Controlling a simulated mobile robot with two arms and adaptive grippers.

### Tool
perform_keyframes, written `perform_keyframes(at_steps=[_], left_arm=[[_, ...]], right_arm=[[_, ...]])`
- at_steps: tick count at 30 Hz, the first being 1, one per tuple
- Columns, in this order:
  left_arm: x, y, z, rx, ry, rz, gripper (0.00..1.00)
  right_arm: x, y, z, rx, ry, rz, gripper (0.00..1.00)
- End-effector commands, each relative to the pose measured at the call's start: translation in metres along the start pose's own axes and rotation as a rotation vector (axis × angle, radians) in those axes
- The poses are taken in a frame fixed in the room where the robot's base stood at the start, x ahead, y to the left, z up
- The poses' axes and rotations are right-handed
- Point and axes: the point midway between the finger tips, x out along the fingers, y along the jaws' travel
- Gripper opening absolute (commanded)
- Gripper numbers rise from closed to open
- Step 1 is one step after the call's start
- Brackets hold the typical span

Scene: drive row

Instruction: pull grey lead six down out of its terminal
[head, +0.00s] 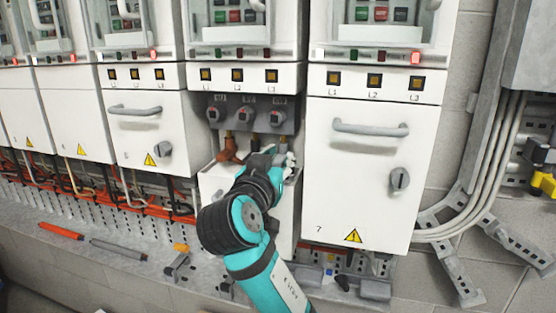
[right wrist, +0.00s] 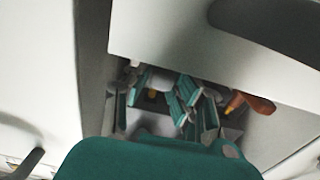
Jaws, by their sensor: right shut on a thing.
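My right gripper (head: 281,158) reaches up into the open front of the cabinet left of cabinet 7. It is just below the right-hand terminal (head: 274,118), the last of three dark terminals in a row. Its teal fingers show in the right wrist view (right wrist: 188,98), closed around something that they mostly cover. The grey lead itself is largely hidden there, so I cannot see clearly how it sits in the terminal. A brown lead (head: 229,151) hangs under the left terminal (head: 215,114) and shows right of the fingers in the wrist view (right wrist: 250,102). My left gripper is not in view.
Cabinet 7 (head: 370,185), with its handle and knob, stands close to the right of my arm. Another closed cabinet (head: 140,130) is to the left. A lower white panel (head: 213,185) stands under the opening. Orange (head: 61,231) and grey (head: 118,249) rods lie on the ledge.

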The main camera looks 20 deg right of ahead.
Motion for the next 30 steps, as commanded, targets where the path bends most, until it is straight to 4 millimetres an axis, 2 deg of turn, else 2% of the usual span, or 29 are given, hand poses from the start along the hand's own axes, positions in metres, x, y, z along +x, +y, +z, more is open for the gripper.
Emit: perform_keyframes(at_steps=[8,9,13,23,30], left_arm=[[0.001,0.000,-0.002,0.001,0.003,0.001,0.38],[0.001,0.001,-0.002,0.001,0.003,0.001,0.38],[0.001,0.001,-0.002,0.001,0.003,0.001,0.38],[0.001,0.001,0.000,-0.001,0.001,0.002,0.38],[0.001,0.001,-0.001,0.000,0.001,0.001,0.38]], right_arm=[[0.000,0.000,0.002,-0.002,-0.001,0.000,0.00],[0.000,0.000,0.002,-0.002,-0.001,0.000,0.27],[0.000,0.000,0.002,-0.002,-0.001,0.000,0.44],[-0.004,-0.001,0.002,-0.001,-0.001,-0.003,0.44],[-0.041,-0.001,0.002,0.001,-0.002,-0.004,0.44]])
